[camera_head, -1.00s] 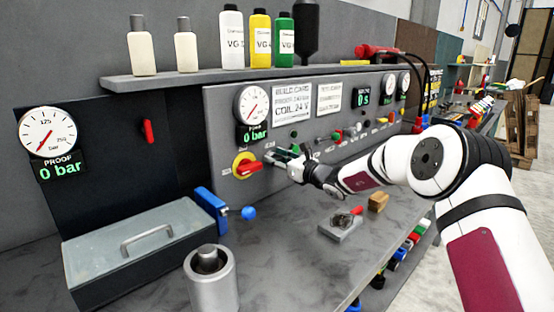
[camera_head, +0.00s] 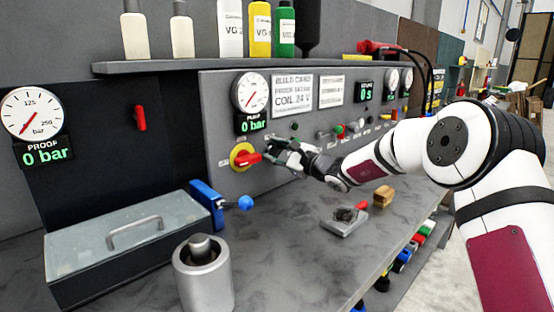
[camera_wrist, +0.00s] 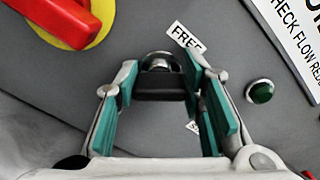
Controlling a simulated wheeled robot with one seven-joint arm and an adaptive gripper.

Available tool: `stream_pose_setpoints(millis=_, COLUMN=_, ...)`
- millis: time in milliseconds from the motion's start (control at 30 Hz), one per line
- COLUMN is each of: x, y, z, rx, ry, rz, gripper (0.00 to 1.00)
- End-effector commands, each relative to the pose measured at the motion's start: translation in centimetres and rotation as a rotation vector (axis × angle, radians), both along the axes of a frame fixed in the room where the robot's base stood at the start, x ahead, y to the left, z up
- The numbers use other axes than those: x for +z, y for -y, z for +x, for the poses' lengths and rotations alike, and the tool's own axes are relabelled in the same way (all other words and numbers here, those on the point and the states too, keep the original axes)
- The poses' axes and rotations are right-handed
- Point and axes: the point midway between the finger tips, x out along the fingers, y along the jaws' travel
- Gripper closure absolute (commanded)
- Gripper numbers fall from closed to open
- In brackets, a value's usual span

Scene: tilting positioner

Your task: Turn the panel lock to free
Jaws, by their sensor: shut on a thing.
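The panel lock (camera_wrist: 160,60) shows in the wrist view as a silver round barrel with a dark key-like grip (camera_wrist: 160,88) in front of it. My gripper (camera_wrist: 160,92) has its teal-padded fingers on either side of this dark grip and is shut on it. A white FREE label (camera_wrist: 186,38) lies on the panel to the upper right of the lock. Another label is mostly hidden behind the right finger. In the head view my gripper (camera_head: 273,150) is at the grey panel (camera_head: 225,125), just right of the red and yellow switch (camera_head: 245,157), and hides the lock.
A green button (camera_wrist: 260,91) sits right of my fingers, and the red switch handle (camera_wrist: 62,18) is close at upper left. Below, the bench holds a grey lidded box (camera_head: 125,245), a metal cylinder (camera_head: 203,275) and a small fixture (camera_head: 343,222). A bottle shelf (camera_head: 180,66) runs above.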

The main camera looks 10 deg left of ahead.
Motion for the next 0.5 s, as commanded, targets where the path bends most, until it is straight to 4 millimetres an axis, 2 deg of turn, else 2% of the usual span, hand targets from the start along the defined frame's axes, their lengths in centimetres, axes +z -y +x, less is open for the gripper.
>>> stream_pose_setpoints(millis=33, x=-0.47, y=-0.08, z=0.07, rx=0.002, ry=0.034, rz=-0.025, gripper=0.92)
stream_pose_setpoints(millis=500, x=-0.73, y=-0.13, z=-0.07, rx=0.001, ry=0.315, rz=-0.244, gripper=0.92)
